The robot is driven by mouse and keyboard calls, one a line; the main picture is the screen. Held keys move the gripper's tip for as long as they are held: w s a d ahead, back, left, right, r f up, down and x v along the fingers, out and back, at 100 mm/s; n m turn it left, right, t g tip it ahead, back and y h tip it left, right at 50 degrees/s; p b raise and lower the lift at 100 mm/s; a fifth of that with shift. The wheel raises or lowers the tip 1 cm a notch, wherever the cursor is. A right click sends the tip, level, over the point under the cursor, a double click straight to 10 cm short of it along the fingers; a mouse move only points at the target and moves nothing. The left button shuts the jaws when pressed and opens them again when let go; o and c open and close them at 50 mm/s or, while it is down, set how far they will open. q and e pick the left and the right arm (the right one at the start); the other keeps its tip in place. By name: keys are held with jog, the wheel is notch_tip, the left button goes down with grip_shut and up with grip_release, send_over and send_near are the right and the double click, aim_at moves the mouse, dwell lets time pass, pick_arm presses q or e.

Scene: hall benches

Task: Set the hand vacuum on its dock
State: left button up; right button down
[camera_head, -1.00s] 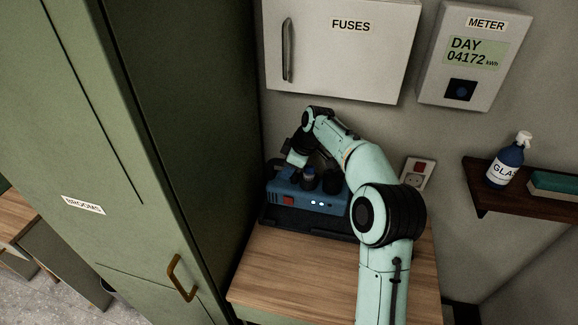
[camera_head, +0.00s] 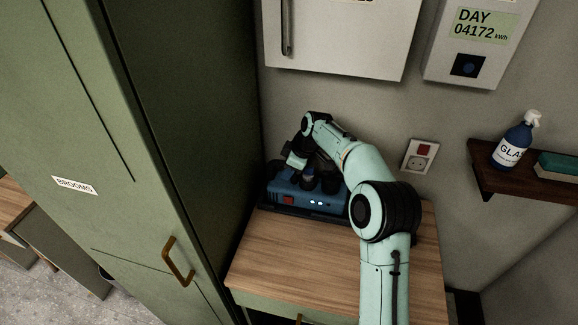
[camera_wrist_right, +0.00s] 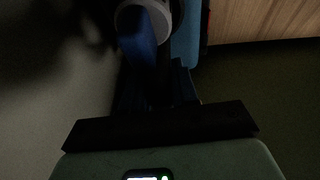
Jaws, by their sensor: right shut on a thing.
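A blue box-shaped unit (camera_head: 335,203) with a red switch and small lit lights sits on a dark flat base at the back left of the wooden bench top. I take this unit for the dock. My right gripper (camera_head: 298,158) is just above its back left part, shut on a dark blue piece that I take for the hand vacuum (camera_wrist_right: 137,38). Dark round parts stand at the unit's top, and I cannot tell whether they belong to it or to the vacuum. My forearm hides the unit's right end. Whether vacuum and dock touch is unclear. My left gripper is out of view.
A green broom cupboard (camera_head: 110,150) stands close on the left. A shelf (camera_head: 520,190) with a spray bottle (camera_head: 515,140) is at right. The bench's front (camera_head: 295,265) is clear.

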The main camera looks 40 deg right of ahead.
jog(key=shift+r, duration=0.1)
jog(key=c, duration=0.8)
grip_release()
jog(key=shift+f, duration=0.2)
jog(key=p+v, duration=0.1)
jog(key=v, duration=1.2)
jog(key=shift+r, duration=0.35)
